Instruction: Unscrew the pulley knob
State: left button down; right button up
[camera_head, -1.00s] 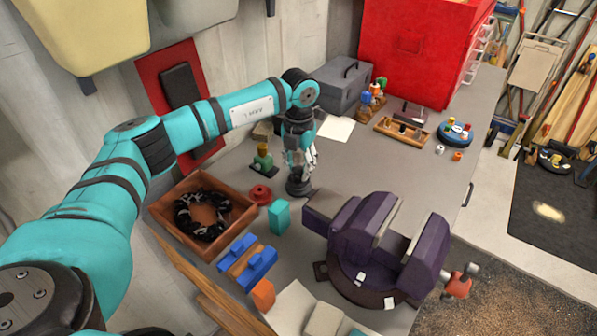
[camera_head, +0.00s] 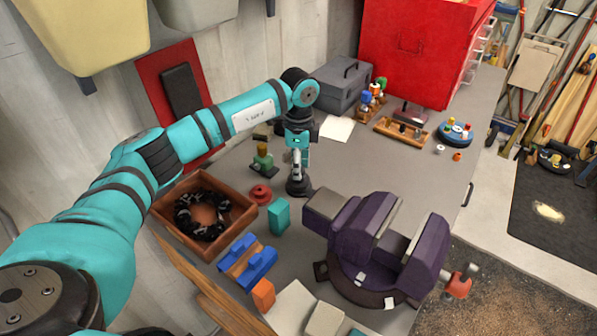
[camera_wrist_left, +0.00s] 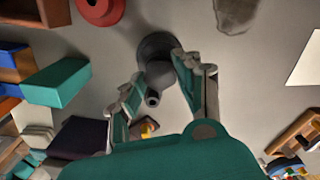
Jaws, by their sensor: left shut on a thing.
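My left gripper (camera_head: 297,167) points down over a dark grey post on a round base (camera_head: 299,188), which stands on the grey bench; I take its upper part as the pulley knob. In the left wrist view, the two fingers (camera_wrist_left: 160,88) are on either side of the knob (camera_wrist_left: 158,73), shut on it. Finger contact is partly hidden. The round base (camera_wrist_left: 157,46) shows beyond the fingers. My right gripper is in neither view.
A red spool-like piece (camera_head: 261,194) and a teal block (camera_head: 279,216) stand close on the left. A green piece with a yellow top (camera_head: 262,160) is behind them. A purple vise (camera_head: 350,235) is in front. Bare bench lies to the right.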

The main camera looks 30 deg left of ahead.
pick_arm(q)
jog(key=shift+n, duration=0.7)
jog(key=c, duration=0.8)
grip_release()
jog(key=shift+c, duration=1.1)
